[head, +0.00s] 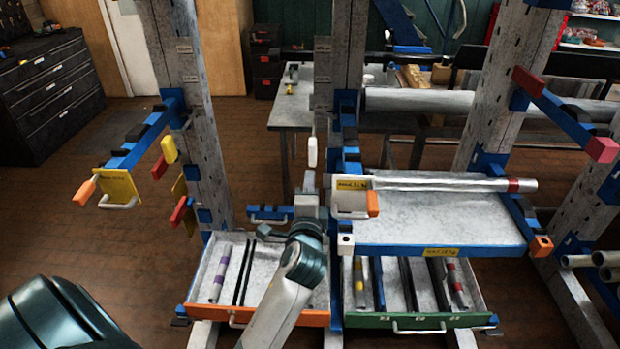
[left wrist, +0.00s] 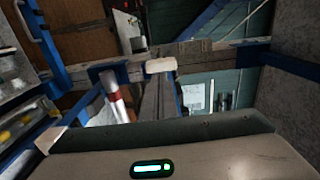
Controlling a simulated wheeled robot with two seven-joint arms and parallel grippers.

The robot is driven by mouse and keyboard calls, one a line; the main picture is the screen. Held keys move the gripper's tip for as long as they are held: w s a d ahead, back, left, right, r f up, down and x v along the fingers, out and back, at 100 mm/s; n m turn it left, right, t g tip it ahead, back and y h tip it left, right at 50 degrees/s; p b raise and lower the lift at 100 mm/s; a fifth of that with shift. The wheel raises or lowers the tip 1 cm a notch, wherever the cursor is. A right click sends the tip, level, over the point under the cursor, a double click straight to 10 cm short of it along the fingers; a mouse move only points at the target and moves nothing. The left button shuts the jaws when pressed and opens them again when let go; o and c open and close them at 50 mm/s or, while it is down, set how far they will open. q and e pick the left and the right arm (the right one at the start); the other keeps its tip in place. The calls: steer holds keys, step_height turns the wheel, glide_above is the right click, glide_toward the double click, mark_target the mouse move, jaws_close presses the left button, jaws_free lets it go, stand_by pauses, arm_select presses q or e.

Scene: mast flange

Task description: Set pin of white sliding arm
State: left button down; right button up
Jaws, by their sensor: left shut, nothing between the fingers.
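The white pin handle (head: 312,152) stands upright against the middle mast in the head view. It also shows as a pale block in the left wrist view (left wrist: 160,66). A blue arm with a white end cap (head: 346,244) reaches forward at the front left corner of the grey tray. My left gripper (head: 309,182) is shut and empty, pointing up just below the white handle. In the left wrist view its narrow grey fingers (left wrist: 158,92) point toward the handle; I cannot tell if they touch. How deep the pin sits is hidden. My right gripper is not in view.
The grey tray (head: 430,232) with a silver tube (head: 460,185) above it lies close on the right. Two open drawers with rods, orange-fronted (head: 265,316) and green-fronted (head: 415,321), stick out below. Blue arms with yellow plates (head: 120,186) project at the left. A workbench (head: 288,118) stands behind.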

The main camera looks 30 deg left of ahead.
arm_select(q)
steer(key=b+v, duration=0.1)
steer(key=v, duration=0.6)
steer(key=shift+b, duration=0.4)
steer(key=shift+d, duration=0.1)
